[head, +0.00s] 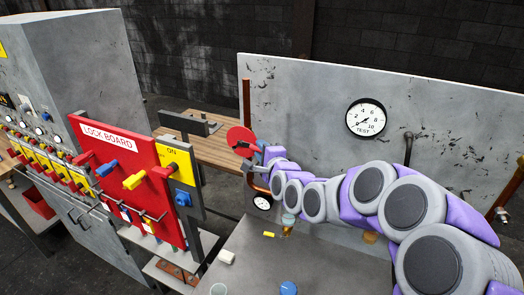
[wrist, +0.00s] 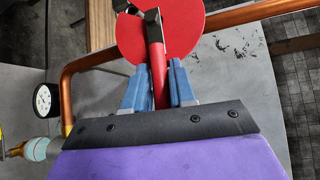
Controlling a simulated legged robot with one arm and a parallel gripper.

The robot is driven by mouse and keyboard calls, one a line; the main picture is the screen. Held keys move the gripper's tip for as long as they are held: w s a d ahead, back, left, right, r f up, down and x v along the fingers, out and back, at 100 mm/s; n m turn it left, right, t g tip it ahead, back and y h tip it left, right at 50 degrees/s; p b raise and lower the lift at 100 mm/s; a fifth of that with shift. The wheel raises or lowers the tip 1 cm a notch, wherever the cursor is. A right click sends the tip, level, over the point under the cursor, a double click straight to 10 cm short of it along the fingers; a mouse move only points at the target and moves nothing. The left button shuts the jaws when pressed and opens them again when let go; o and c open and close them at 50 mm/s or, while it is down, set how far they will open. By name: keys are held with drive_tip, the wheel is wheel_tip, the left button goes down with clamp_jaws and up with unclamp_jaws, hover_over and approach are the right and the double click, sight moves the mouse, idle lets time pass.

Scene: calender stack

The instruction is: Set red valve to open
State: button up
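The red valve shows as a round red disc (head: 240,138) on the copper pipe at the left edge of the grey test panel. In the wrist view its red disc (wrist: 182,28) is at the top centre, with a red handle (wrist: 158,75) coming down from it toward me. My gripper (wrist: 158,82) has its two blue fingers on either side of this handle, close against it. In the head view my gripper (head: 262,153) is at the valve, and my arm partly hides the pipe below. I see no open or shut marking on the valve.
A test gauge (head: 366,118) is on the grey panel (head: 300,100). A small gauge (head: 262,201) sits below the valve. The red lock board (head: 118,165) and its grey post stand to the left. Small items, including a blue cap (head: 288,288), lie on the grey table (head: 255,250).

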drive_tip(key=shift+f, duration=0.1)
clamp_jaws()
